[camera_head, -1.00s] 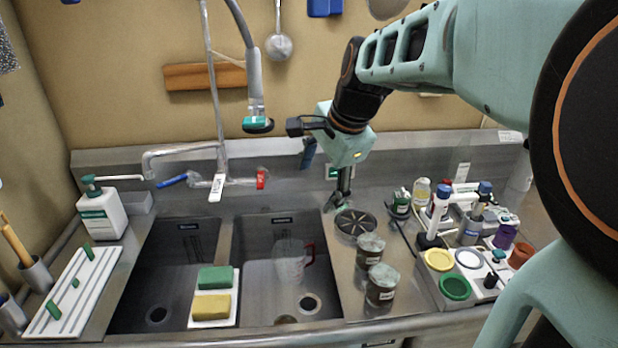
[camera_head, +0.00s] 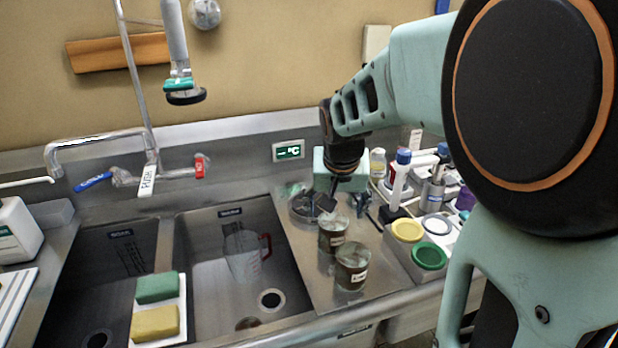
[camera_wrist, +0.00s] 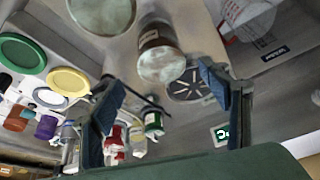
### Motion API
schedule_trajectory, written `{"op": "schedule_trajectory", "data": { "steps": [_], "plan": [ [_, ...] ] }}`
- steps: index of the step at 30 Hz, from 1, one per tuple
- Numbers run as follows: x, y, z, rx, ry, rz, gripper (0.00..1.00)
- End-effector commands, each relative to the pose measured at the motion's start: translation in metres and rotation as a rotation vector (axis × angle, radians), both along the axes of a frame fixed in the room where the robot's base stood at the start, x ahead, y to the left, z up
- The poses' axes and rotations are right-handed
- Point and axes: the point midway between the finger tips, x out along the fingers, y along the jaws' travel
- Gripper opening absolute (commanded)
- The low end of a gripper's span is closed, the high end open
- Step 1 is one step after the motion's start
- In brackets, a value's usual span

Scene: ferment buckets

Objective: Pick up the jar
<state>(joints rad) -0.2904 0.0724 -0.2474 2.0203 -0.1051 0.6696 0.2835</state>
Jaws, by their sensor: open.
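Two brown jars with pale, mottled lids and white labels stand upright on the steel counter right of the sink. The far jar (camera_head: 333,238) is near the drain cover, and the near jar (camera_head: 351,270) is by the front edge. My gripper (camera_head: 334,192) is just above and behind the far jar in the head view, partly hidden by my wrist. In the wrist view my gripper (camera_wrist: 163,82) is open and empty, fingers spread. The far jar (camera_wrist: 160,48) appears beyond the gap between them, apart from both. The near jar (camera_wrist: 100,12) is cut off at the top edge.
A round slotted drain cover (camera_wrist: 190,86) lies beside the far jar. A rack with yellow, white and green lids (camera_head: 428,256), bottles and tools stands on the right. The sink basin (camera_head: 205,285) on the left holds a clear jug (camera_head: 243,255).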

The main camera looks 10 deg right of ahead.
Motion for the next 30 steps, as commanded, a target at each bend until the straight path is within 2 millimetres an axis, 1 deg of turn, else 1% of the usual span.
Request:
{"op": "schedule_trajectory", "data": {
  "steps": [1, 3, 10, 15, 18, 22, 29, 30],
  "plan": [
    [0.002, -0.001, -0.009, -0.001, 0.004, -0.001, 0.70],
    [0.006, -0.001, -0.017, 0.000, 0.004, 0.000, 0.70],
    [0.012, -0.002, -0.033, 0.001, 0.002, -0.003, 0.70],
    [0.020, -0.002, -0.057, 0.000, 0.004, -0.004, 0.70],
    [0.025, -0.003, -0.068, 0.001, 0.002, -0.004, 0.70],
    [0.028, -0.004, -0.075, 0.001, 0.001, -0.004, 0.70],
    [0.028, -0.003, -0.075, 0.001, 0.000, -0.003, 0.70],
    [0.028, -0.003, -0.075, 0.001, 0.000, -0.003, 0.65]
  ]
}}
